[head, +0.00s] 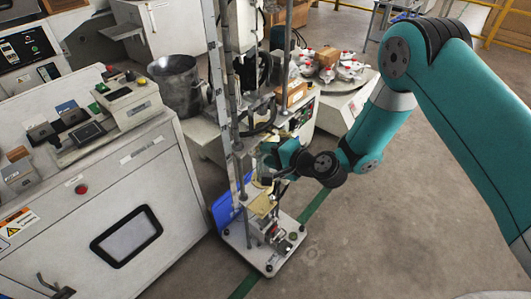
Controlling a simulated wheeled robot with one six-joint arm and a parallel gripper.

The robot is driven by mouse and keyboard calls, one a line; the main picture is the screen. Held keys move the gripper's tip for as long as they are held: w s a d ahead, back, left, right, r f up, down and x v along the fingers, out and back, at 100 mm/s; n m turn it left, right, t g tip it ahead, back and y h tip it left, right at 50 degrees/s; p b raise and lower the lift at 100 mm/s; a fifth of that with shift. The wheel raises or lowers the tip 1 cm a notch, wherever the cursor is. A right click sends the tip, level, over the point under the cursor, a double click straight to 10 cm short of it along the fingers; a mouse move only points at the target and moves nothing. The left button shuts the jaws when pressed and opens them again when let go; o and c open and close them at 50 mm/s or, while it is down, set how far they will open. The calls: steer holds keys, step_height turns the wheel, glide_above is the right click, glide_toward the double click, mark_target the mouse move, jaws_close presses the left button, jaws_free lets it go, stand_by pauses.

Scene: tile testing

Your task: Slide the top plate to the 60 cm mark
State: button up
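A tall metal test stand with vertical grey posts (222,100) rises from a white base plate (265,262) on the floor. A small yellowish plate (261,205) sits low on the stand, above the base. I cannot tell for certain whether this is the top plate. No scale marks are legible, so the 60 cm mark cannot be made out. My gripper (263,166) is beside the posts, above the yellowish plate. Its fingers are small and blend with the stand, so I cannot tell whether they are open, shut or touching anything.
A white machine cabinet (110,215) with control boxes on top stands close at the left. A metal bucket (176,84) and a round table (345,100) with red-and-white parts are behind the stand. A blue panel (224,207) is beside the base. The floor at the right is clear.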

steer(key=b+v, duration=0.1)
steer(key=v, duration=0.4)
steer(key=shift+r, duration=0.1)
stand_by(0.4)
steer(key=s+a+r+n+g, duration=0.2)
steer(key=s+r+n+g, duration=0.3)
steer(key=r, duration=0.5)
steer(key=s+d+r+n+g+h, duration=0.25)
steer(key=s+d+r+n, duration=0.35)
steer(key=s, duration=0.4)
steer(key=s+d+r+n+g+h, duration=0.1)
steer(key=s+d+r+n+h, duration=0.4)
steer(key=s+d, duration=0.4)
step_height(320, 180, up, 14)
steer(key=s+m+p, duration=0.1)
steer(key=p, duration=1.1)
steer(key=shift+s+a+r+y+p, duration=0.25)
steer(key=shift+s+a+y+p, duration=0.1)
steer(key=shift+s+a, duration=0.1)
